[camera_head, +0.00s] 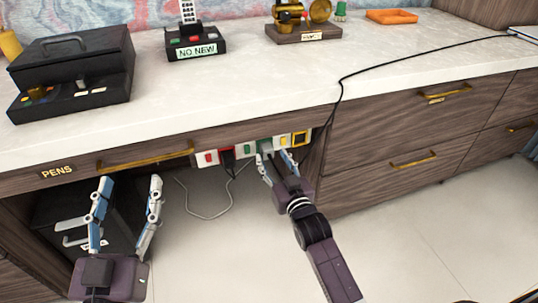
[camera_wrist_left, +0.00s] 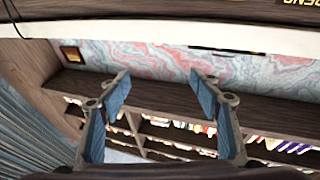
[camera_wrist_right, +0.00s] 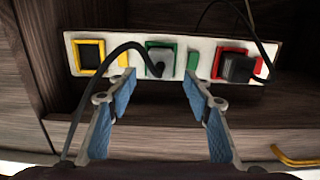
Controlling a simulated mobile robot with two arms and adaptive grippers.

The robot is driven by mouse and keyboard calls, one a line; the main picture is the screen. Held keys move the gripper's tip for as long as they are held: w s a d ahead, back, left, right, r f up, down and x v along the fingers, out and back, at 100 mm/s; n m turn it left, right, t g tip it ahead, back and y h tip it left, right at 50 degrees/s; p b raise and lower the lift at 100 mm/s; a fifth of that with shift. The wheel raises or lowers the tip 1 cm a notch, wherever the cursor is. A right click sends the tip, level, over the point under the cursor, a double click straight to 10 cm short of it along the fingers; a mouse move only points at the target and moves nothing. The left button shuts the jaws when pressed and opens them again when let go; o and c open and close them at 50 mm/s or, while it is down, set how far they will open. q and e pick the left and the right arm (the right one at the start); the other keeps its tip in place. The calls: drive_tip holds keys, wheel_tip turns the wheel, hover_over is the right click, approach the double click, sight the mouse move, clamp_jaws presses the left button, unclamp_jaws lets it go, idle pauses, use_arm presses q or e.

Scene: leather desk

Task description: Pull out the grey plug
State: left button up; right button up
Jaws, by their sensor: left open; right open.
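A white power strip (camera_head: 255,150) is mounted under the desk's front edge. The grey plug (camera_wrist_right: 158,62) sits in the green-framed socket at its middle, and its cord arcs left and down in the right wrist view. In the head view the plug (camera_head: 265,147) is partly hidden by my right gripper. My right gripper (camera_head: 276,163) is open just in front of the plug; in the right wrist view its fingertips (camera_wrist_right: 158,90) are spread to either side, below the plug. My left gripper (camera_head: 130,184) is open and empty, below the PENS drawer.
A black plug (camera_wrist_right: 238,68) sits in the red socket beside the grey one; the yellow socket (camera_wrist_right: 88,57) is empty. A black cord (camera_head: 342,85) hangs over the desk edge. A brass drawer handle (camera_head: 145,160) and a dark cabinet (camera_head: 75,215) are near my left gripper.

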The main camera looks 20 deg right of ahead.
sight(269, 152)
use_arm(q)
drive_tip(key=s+r+t+h+b, duration=0.1)
drive_tip(key=s+r+t, duration=0.2)
drive_tip(key=r, duration=0.4)
drive_tip(key=shift+s+t, duration=0.3)
drive_tip(key=shift+t, duration=0.2)
use_arm(e)
drive_tip(key=w, duration=0.4)
drive_tip(key=shift+w+a+f, duration=0.1)
drive_tip(key=shift+w+f, duration=0.05)
drive_tip(key=shift+w, duration=0.05)
use_arm(q)
drive_tip(key=shift+r, duration=0.1)
use_arm(e)
clamp_jaws()
use_arm(q)
drive_tip(key=shift+w+f, duration=0.2)
use_arm(e)
drive_tip(key=shift+s, duration=0.15)
